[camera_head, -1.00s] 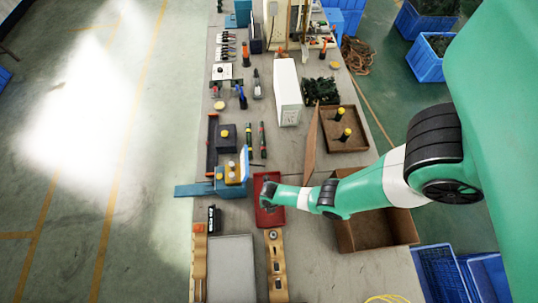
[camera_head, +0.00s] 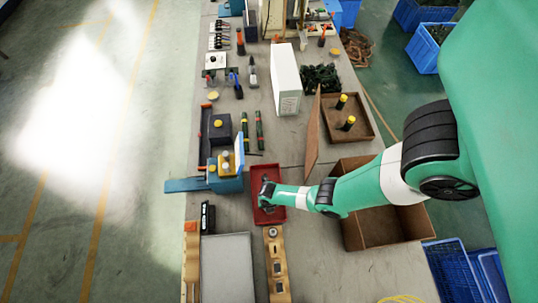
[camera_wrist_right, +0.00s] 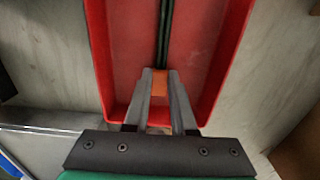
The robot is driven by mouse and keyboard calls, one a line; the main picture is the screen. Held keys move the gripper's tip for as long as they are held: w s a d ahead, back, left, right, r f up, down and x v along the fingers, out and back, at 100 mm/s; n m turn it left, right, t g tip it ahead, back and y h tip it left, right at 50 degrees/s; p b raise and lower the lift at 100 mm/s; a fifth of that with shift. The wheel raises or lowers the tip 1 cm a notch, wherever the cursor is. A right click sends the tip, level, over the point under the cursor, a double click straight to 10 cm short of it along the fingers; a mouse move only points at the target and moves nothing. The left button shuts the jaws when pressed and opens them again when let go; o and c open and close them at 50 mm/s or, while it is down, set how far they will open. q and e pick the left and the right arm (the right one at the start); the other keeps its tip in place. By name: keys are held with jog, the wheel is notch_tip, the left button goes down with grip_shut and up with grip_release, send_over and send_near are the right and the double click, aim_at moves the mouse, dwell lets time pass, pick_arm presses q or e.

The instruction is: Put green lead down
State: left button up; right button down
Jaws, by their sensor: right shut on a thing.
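A red tray (camera_head: 275,213) lies on the bench below my right gripper (camera_head: 266,194). In the right wrist view, the red tray (camera_wrist_right: 208,65) fills the upper middle. A thin dark green lead (camera_wrist_right: 165,35) runs away from between the fingertips along the tray. My right gripper (camera_wrist_right: 160,80) is shut on the lead, with an orange piece (camera_wrist_right: 159,88) between its fingers. The fingers are over the tray floor; whether the lead touches the floor I cannot tell. In the head view the lead is too small to make out. My left gripper is in neither view.
A blue fixture (camera_head: 228,184) stands just left of the tray. A grey panel (camera_head: 226,270) and a wooden holder (camera_head: 277,262) lie in front of it. An open brown box (camera_head: 385,228) is to the right, under my arm. Bare bench shows behind the tray.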

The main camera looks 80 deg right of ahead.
jog(key=shift+f+b, duration=0.3)
jog(key=c, duration=0.7)
grip_release()
jog(key=shift+r, duration=0.15)
jog(key=shift+c, duration=0.2)
jog(key=shift+r, duration=0.1)
notch_tip(320, 180, up, 12)
jog(key=p, duration=1.2)
jog(key=shift+p, duration=0.3)
